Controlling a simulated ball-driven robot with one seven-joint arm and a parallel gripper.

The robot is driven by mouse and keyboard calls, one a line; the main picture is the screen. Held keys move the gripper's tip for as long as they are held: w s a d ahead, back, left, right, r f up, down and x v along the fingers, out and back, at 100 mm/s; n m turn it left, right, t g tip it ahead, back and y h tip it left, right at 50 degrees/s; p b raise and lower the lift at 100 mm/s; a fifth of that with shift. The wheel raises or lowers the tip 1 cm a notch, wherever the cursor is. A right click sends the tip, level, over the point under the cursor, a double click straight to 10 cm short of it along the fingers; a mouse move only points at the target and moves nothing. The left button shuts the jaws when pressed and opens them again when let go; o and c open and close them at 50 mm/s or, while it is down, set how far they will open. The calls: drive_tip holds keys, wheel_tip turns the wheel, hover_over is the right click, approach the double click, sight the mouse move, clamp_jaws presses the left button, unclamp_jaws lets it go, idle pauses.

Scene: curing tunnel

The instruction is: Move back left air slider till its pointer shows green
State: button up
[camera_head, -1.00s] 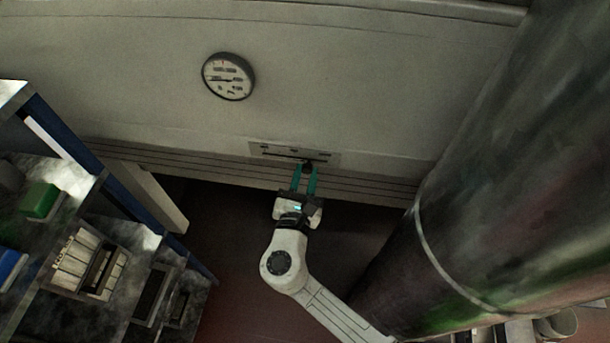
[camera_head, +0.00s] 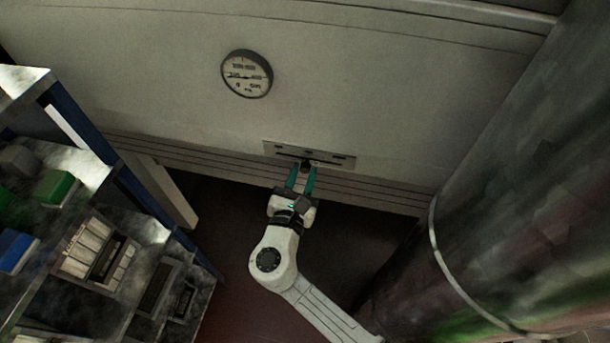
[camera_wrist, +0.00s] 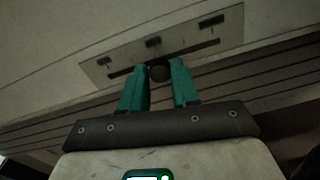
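The slider plate (camera_head: 335,160) is a pale panel low on the light wall, with a dark slot and small dark marks above it. It also shows in the wrist view (camera_wrist: 100,70). The slider's dark round knob (camera_wrist: 160,73) sits near the middle of the slot. My gripper (camera_head: 303,170) has its two teal fingers on either side of the knob, which fills the gap between the tips. A round dial (camera_head: 247,74) with a dark rim and a pointer hangs above the plate, up and left. No green can be made out on the dial.
A shelf rack with a green box (camera_head: 55,187), a blue box (camera_head: 15,251) and a crate of white items (camera_head: 97,250) stands at left. A large dark cylinder (camera_head: 500,190) fills the right side. Dark floor lies between them.

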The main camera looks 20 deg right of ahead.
drive_tip(key=o, duration=0.4)
drive_tip(key=b+v, duration=0.1)
drive_tip(key=v, duration=0.9)
drive_tip(key=shift+s+a, duration=0.25)
drive_tip(key=shift+s, duration=0.05)
